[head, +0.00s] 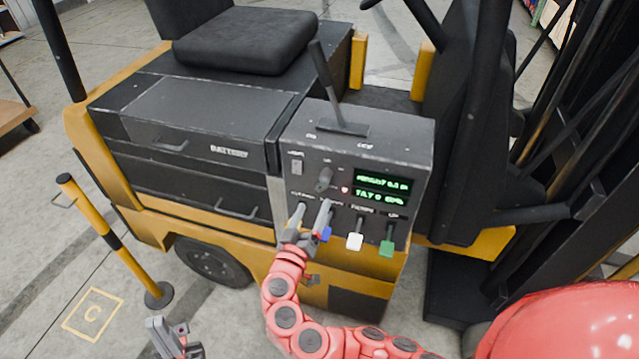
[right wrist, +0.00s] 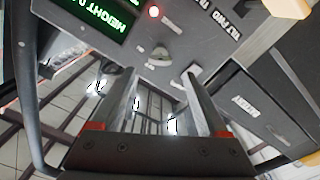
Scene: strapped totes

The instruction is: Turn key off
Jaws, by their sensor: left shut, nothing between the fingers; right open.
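The key switch (head: 324,179) is a small grey knob on the dark control panel (head: 350,150) of a forklift. In the right wrist view the key switch (right wrist: 160,56) has a round base with a raised grip, just beyond the fingertips. My right gripper (head: 313,207) is open in front of the panel, just below the key switch. In the right wrist view its fingers (right wrist: 161,80) are apart with nothing between them, and the knob lies ahead of the gap. My left gripper (head: 172,330) is low at the bottom edge, shut and empty, far from the panel.
A red light (head: 344,189) and green display (head: 383,187) sit right of the key switch. Levers with blue, white (head: 355,241) and green (head: 387,248) handles stick out below. A tall lever (head: 326,80) rises above. A yellow-black post (head: 105,230) stands at left.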

